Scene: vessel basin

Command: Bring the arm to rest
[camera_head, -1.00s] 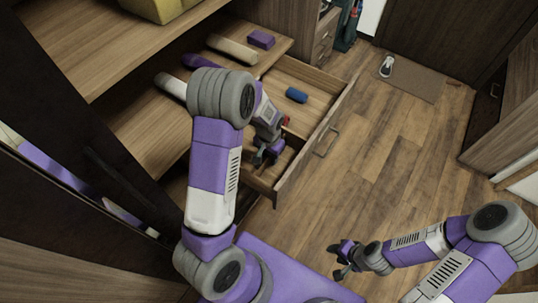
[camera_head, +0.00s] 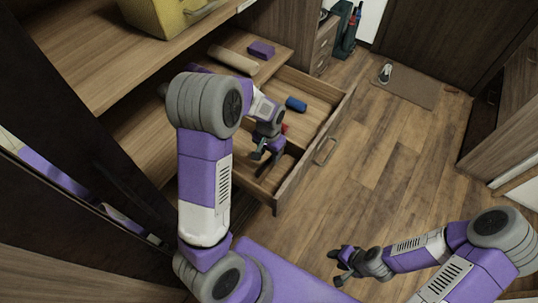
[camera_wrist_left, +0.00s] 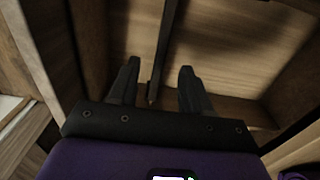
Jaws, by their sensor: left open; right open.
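My left arm reaches in from the left in the head view. Its gripper (camera_head: 264,160) hangs over the near part of an open drawer (camera_head: 309,164). The left wrist view shows the gripper's two dark fingers (camera_wrist_left: 157,88) apart with nothing held between them, and a thin drawer divider behind them. My right gripper (camera_head: 342,266) is open and empty above the wooden floor at the lower right, well clear of furniture.
A blue cylinder (camera_head: 296,104) lies in the drawer's far compartment. A small red thing (camera_head: 284,128) shows beside my left wrist. A purple box (camera_head: 261,50) and a beige roll (camera_head: 233,60) lie on the shelf. The floor (camera_head: 385,165) at the right is mostly clear.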

